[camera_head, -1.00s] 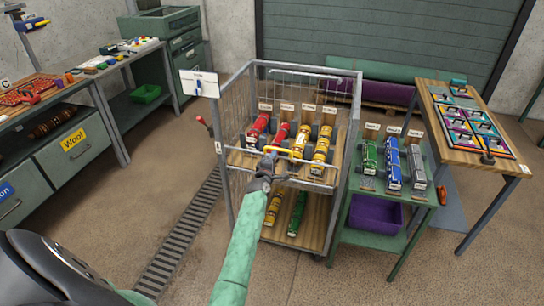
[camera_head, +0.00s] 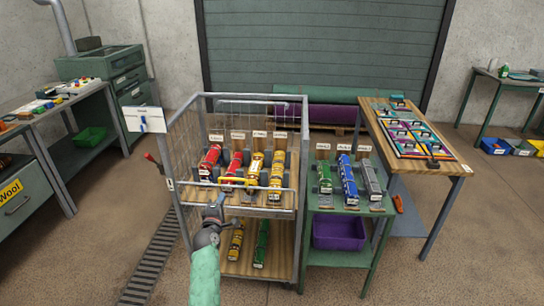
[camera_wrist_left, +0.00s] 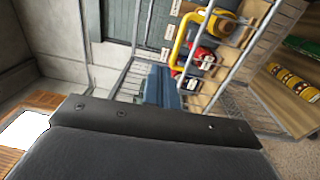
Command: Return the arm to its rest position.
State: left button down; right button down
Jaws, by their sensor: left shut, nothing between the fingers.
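My left arm comes up from the bottom of the head view in a pale green sleeve. Its gripper (camera_head: 217,207) is shut and empty at the front of the wire cage cart (camera_head: 172,240), close to the upper shelf's front edge. In the left wrist view the blue-grey fingers (camera_wrist_left: 161,88) are together, with the cart's bars beyond. Red and yellow rolls lie on the cart's upper shelf, among them a red roll (camera_head: 209,162) and a yellow roll (camera_head: 276,176). My right gripper is not in view.
A green side table (camera_head: 324,205) with several rolls and a purple bin (camera_head: 339,232) stands right of the cart. A wooden-topped table (camera_head: 440,168) is further right. A workbench (camera_head: 30,125) is at left. A floor grate (camera_head: 150,262) lies left of the cart.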

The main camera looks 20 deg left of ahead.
pick_arm(q)
jog(key=s+d+f+m+g+h, duration=0.15)
jog(key=d+f+m+g, duration=0.25)
jog(key=d+f+m, duration=0.55)
jog(key=d+f+m+g+h, duration=0.35)
jog(key=f+m, duration=0.25)
jog(key=f, duration=0.6)
jog(key=s+d+f+m+g, duration=0.2)
jog(key=s+d+f, duration=0.2)
jog(key=s+f, duration=0.3)
jog(key=s+d+f+m+g, duration=0.2)
jog(key=s+d+f, duration=0.25)
jog(key=f, duration=0.35)
jog(key=s+d+f+m+g, duration=0.1)
jog(key=s+f, duration=0.5)
jog(key=s, duration=0.5)
jog(key=s+d+f+m+g, duration=0.1)
jog(key=s+f, duration=0.5)
jog(key=s, duration=0.6)
jog(key=s+d+f+m+g, duration=0.1)
jog(key=s+f+g, duration=0.2)
jog(key=s, duration=0.9)
notch_tip(320, 180, down, 3)
jog(key=shift+d+f, duration=0.15)
jog(key=shift+d, duration=0.2)
